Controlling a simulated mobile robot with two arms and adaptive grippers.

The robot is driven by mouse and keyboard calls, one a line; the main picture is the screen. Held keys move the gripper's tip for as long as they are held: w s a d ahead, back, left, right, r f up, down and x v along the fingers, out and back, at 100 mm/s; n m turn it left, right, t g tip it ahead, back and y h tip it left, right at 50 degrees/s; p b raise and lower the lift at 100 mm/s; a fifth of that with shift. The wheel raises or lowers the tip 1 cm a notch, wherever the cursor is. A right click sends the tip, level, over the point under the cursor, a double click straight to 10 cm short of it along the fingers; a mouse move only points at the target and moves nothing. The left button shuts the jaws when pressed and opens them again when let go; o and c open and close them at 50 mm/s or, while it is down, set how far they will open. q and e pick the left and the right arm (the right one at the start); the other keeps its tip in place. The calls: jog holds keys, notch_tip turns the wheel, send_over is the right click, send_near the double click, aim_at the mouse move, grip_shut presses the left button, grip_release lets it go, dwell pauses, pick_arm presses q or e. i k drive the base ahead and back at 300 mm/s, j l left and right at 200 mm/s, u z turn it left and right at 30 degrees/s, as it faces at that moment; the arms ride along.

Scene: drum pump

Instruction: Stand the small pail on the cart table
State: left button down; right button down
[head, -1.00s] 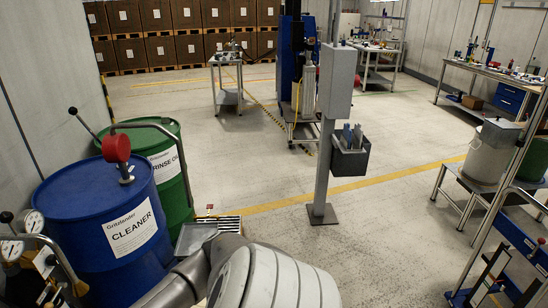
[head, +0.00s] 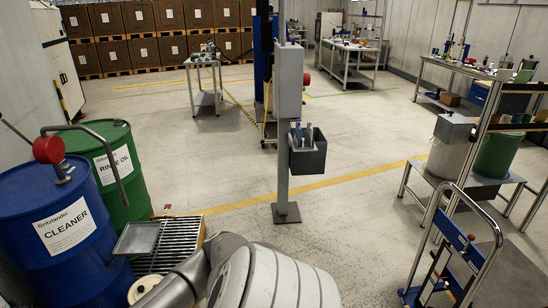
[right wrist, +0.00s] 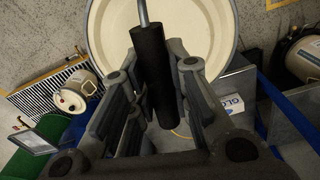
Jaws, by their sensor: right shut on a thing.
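In the right wrist view the pail (right wrist: 208,32) has a pale cream inside, a round rim and a wire bail with a black grip (right wrist: 152,75). My right gripper (right wrist: 157,85) is shut on that black grip, and the pail hangs below it. The pail's bottom and outer side are mostly hidden. In the head view my arm hides the pail and gripper. A cart with a bent tube handle (head: 433,206) and a grey flat top (head: 515,275) stands at the lower right, apart from my arm. My left gripper is not in view.
A blue cleaner drum (head: 55,235) and a green rinse oil drum (head: 118,180) stand at the left beside a slatted grate (head: 175,243). A post (head: 284,170) with a grey bin (head: 307,155) rises ahead. The floor between post and cart is clear.

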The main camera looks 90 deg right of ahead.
aim_at(513, 272)
jog(key=k+z, duration=0.1)
jog(key=z, duration=2.65)
jog(key=i+l, duration=0.1)
jog(key=l, duration=0.2)
jog(key=l+z, duration=0.15)
jog(key=l, duration=0.15)
jog(key=i+l, duration=0.15)
jog(key=l, duration=0.15)
jog(key=i+l, duration=0.1)
jog(key=l, duration=0.3)
jog(key=i+l, duration=0.15)
jog(key=l, duration=0.25)
jog(key=i+l, duration=0.1)
jog(key=l, duration=0.25)
jog(key=i+l, duration=0.1)
jog(key=l, duration=0.3)
jog(key=i+l, duration=0.1)
jog(key=l, duration=0.3)
jog(key=i+l, duration=0.15)
jog(key=l, duration=0.25)
jog(key=i+l, duration=0.1)
jog(key=l, duration=0.3)
jog(key=i+l, duration=0.1)
jog(key=l, duration=0.25)
jog(key=l+z, duration=0.05)
